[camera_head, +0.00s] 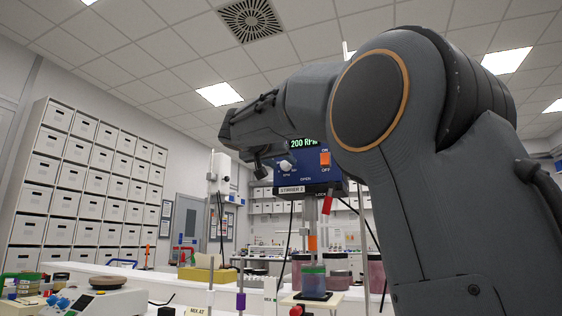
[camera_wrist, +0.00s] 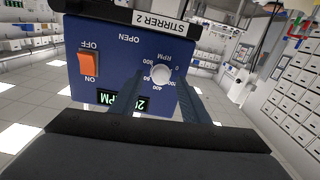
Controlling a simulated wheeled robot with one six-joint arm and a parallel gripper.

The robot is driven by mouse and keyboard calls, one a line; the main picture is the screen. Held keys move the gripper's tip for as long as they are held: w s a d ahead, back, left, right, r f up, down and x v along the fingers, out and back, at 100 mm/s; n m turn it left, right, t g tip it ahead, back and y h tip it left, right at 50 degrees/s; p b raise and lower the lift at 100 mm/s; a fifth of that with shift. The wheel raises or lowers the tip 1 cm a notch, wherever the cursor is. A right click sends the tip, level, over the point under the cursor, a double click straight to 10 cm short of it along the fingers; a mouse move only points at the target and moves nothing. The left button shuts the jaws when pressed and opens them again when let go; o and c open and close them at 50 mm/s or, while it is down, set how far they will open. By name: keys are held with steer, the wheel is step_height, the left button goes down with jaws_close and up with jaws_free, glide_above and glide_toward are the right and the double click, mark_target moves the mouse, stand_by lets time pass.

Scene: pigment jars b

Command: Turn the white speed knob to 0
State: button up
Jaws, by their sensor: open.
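The white speed knob (camera_head: 285,165) is on the blue front of the stirrer box (camera_head: 262,185), left of the orange switch (camera_head: 325,159). The display above (camera_head: 303,143) reads 200 RPM. In the wrist view, which is upside down, the round white knob (camera_wrist: 161,75) sits among dial numbers. My gripper (camera_wrist: 165,86) is open, with one dark finger on each side of the knob in that view. I cannot tell whether either finger touches it. In the head view my gripper (camera_head: 262,167) is left of the knob, and a finger covers part of the display in the wrist view.
A red tag (camera_head: 327,204) hangs below the box. Under it a jar with a green band (camera_head: 313,279) stands on a small platform, with reddish jars (camera_head: 337,265) beside it. A white hotplate-like device (camera_head: 105,300) is at the lower left.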

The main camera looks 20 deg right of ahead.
steer(key=shift+w+d, duration=0.2)
steer(key=c, duration=1.1)
steer(key=shift+o, duration=0.2)
steer(key=shift+n, duration=0.3)
steer(key=n+b, duration=0.1)
steer(key=n, duration=0.4)
steer(key=shift+a, duration=0.1)
steer(key=n+p, duration=0.1)
steer(key=n, duration=0.5)
steer(key=shift+w+n, duration=0.1)
steer(key=shift+n, duration=0.2)
